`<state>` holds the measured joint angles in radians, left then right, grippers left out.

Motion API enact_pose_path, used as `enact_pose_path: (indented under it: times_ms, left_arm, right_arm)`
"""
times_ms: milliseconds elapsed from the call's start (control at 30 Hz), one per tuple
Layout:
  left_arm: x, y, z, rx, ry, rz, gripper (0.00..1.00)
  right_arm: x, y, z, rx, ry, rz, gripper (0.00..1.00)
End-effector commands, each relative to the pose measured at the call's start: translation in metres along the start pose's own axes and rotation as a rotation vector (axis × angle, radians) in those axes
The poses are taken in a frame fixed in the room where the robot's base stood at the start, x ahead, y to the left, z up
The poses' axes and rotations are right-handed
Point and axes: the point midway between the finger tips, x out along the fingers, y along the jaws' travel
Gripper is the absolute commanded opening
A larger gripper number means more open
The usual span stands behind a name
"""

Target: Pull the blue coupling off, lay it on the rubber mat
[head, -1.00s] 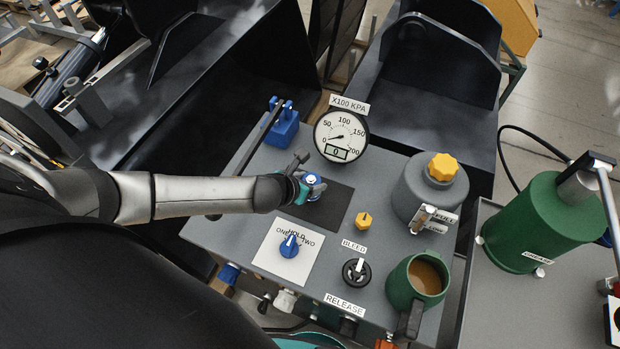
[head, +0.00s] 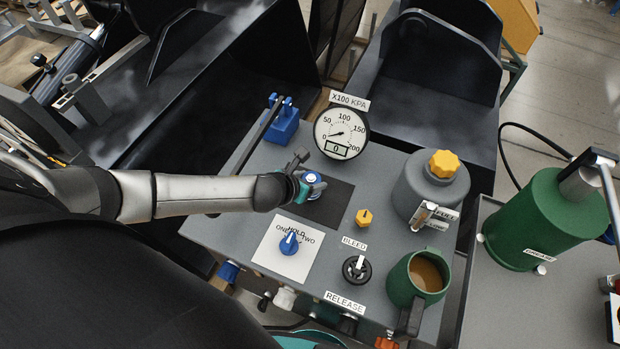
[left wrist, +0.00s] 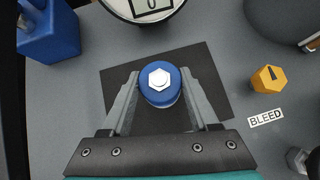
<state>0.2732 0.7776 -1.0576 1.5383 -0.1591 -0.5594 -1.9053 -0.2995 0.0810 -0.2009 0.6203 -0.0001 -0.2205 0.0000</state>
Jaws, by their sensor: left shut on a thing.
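The blue coupling (head: 312,178) has a pale hex top and is over the black rubber mat (head: 336,206). My left gripper (head: 306,182) is shut on it. In the left wrist view the blue coupling (left wrist: 160,82) sits between the two grey fingers of my left gripper (left wrist: 159,92), with the rubber mat (left wrist: 215,80) beneath. I cannot tell whether the coupling touches the mat. My right gripper is not in view.
A gauge (head: 341,133) reading 0 stands behind the mat. A blue lever block (head: 283,122) is at the back left. A blue selector knob (head: 289,242), a yellow bleed knob (head: 364,217), a black release knob (head: 356,268) and a green mug (head: 417,278) stand nearby.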

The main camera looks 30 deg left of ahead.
Motion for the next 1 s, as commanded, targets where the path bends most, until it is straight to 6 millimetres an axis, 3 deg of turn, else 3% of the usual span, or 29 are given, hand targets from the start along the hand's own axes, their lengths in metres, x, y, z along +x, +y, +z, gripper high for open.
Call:
enact_pose_path:
  times_ms: [400, 433, 700, 1000]
  left_arm:
    - [0.0066, -0.0001, -0.0057, 0.0, -0.001, 0.0, 0.0]
    - [0.0061, -0.0001, -0.0052, 0.0, -0.001, 0.0, 0.64]
    - [0.0058, 0.0, -0.0052, 0.0, -0.001, 0.0, 0.94]
    - [0.0045, 0.0003, -0.0061, 0.001, 0.001, 0.001, 0.96]
  right_arm:
    - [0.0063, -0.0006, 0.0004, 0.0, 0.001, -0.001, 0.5]
    - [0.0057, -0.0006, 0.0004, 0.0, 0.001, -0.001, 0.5]
    - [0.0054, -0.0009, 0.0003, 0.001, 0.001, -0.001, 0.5]
    - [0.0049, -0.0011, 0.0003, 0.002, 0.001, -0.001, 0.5]
